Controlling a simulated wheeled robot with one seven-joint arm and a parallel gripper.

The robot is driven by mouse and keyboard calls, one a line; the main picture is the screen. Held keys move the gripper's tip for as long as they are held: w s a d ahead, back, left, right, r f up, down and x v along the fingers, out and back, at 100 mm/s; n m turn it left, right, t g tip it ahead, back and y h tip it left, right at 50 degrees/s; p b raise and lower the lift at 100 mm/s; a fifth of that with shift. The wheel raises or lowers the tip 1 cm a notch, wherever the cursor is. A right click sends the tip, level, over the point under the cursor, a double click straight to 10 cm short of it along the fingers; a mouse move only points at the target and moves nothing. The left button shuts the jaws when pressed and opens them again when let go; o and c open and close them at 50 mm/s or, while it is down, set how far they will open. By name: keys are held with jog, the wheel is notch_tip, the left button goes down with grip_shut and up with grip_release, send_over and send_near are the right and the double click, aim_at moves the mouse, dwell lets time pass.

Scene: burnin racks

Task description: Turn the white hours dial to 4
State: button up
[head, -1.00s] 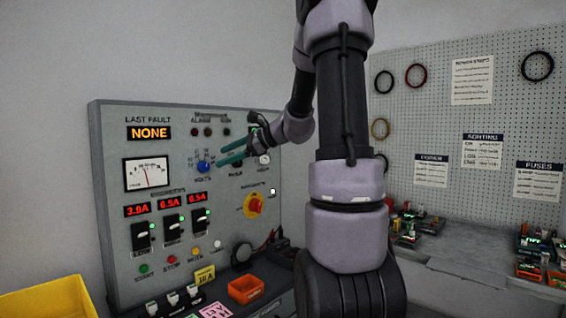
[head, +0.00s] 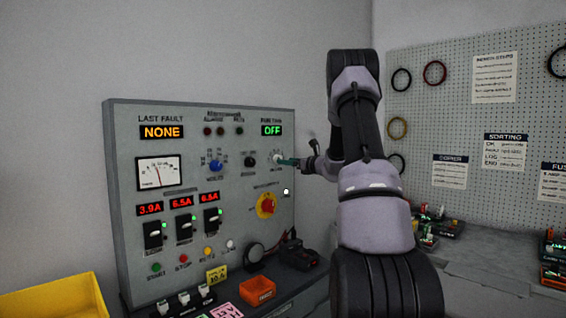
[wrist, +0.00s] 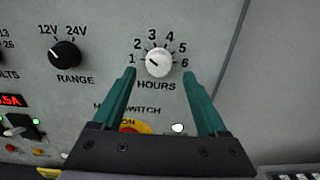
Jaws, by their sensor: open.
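The white hours dial (wrist: 158,63) is on the grey panel, ringed by the numbers 1 to 6 with HOURS printed below. Its dark mark appears to point up-left, near the 1. In the head view the dial (head: 277,158) is small, at the panel's right side. My gripper (wrist: 159,74) is open, with teal fingers. In the wrist view its fingertips lie left and right of the dial and slightly below its centre, with nothing between them but the dial. I cannot tell whether they touch it. In the head view the gripper (head: 288,161) is right beside the dial.
The black range knob (wrist: 65,54) is left of the hours dial. The red and yellow main switch (head: 266,206) is below. A blue volts knob (head: 216,165) is further left. A green display (head: 272,130) reads OFF. An orange bin (head: 257,291) stands below the panel.

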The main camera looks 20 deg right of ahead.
jog(key=shift+x, duration=1.8)
jog(key=shift+a, duration=0.1)
grip_shut()
jog(key=shift+m, duration=0.3)
jog(key=shift+s+a+m, duration=0.1)
jog(key=shift+m, duration=6.7)
